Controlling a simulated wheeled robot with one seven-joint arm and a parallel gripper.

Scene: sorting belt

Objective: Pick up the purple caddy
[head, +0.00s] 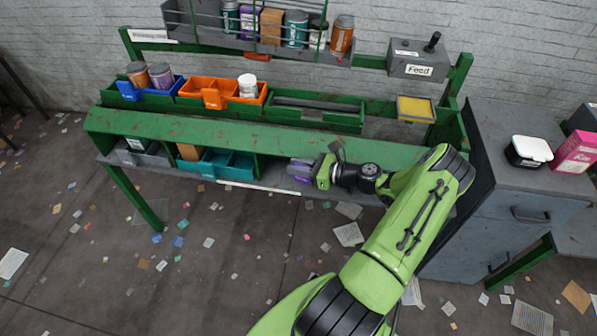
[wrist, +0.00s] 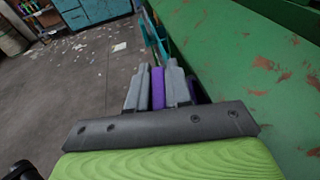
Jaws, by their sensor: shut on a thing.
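The purple caddy (wrist: 157,88) shows in the wrist view as a purple strip between the two grey fingers. More purple shows just right of the right finger. My gripper (wrist: 155,80) is shut on this strip; whether it is a wall or a handle I cannot tell. In the head view my gripper (head: 303,168) reaches into the lower shelf, under the green bench top, from the right. Only small purple patches of the caddy show there, and the fingers and bench top hide the rest.
Teal bins (head: 219,163) and a grey bin (head: 146,155) stand on the lower shelf to the left. The green bench top (head: 240,140) lies close above my gripper. Blue, orange and green bins stand behind it. A grey cabinet (head: 495,200) stands right. Scraps litter the floor.

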